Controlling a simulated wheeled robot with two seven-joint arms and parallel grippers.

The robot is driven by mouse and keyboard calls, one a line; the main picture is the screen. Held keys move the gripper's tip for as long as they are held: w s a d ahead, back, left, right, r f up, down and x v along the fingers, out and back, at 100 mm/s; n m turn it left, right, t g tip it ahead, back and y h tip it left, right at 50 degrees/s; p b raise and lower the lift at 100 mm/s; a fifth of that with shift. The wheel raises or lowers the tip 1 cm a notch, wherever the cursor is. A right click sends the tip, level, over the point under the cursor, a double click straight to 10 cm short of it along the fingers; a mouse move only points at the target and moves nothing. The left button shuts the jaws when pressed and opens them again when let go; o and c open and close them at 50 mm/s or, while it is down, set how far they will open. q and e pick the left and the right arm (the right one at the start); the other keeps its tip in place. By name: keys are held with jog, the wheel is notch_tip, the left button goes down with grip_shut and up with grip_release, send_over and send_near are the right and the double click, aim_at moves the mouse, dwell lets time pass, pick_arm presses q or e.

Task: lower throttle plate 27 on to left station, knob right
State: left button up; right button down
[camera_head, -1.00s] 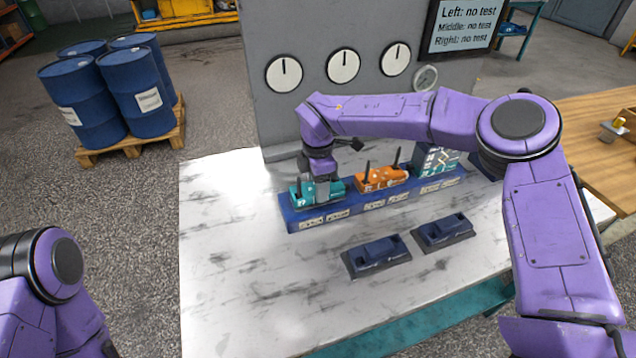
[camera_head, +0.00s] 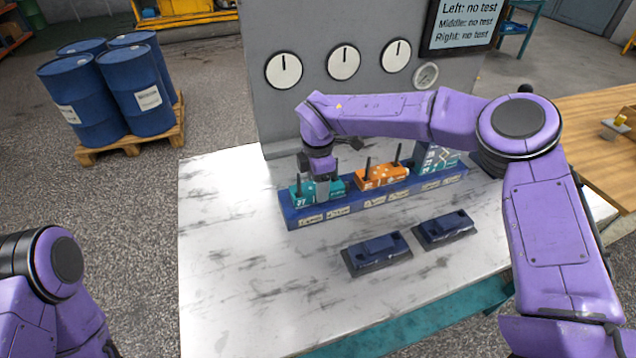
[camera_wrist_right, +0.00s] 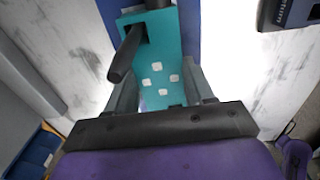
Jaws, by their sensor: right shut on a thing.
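The teal throttle plate (camera_head: 300,195), with "27" on its near face, is at the left station of the long blue base (camera_head: 310,219). It looks level and low on the base; a gap beneath cannot be made out. My right gripper (camera_head: 321,186) comes down from above and is shut on the plate's middle. In the right wrist view, the fingers (camera_wrist_right: 162,95) lie on both sides of the teal plate (camera_wrist_right: 160,60), which has white dots and a black lever (camera_wrist_right: 125,55). A knob's direction is not clear. My left gripper is out of view.
An orange block (camera_head: 382,177) with black levers is at the middle station, and a teal-grey block (camera_head: 436,160) is at the right. Two dark blue fixtures (camera_head: 376,252) (camera_head: 444,229) lie in front. A gauge panel (camera_head: 320,110) stands behind. The table's left part (camera_head: 230,270) is clear.

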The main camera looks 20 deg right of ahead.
jog(key=shift+f, duration=0.1)
jog(key=shift+c, duration=1.6)
grip_release()
notch_tip(320, 180, up, 11)
jog(key=b, duration=0.1)
jog(key=shift+f+b, duration=0.2)
jog(key=shift+b, duration=0.2)
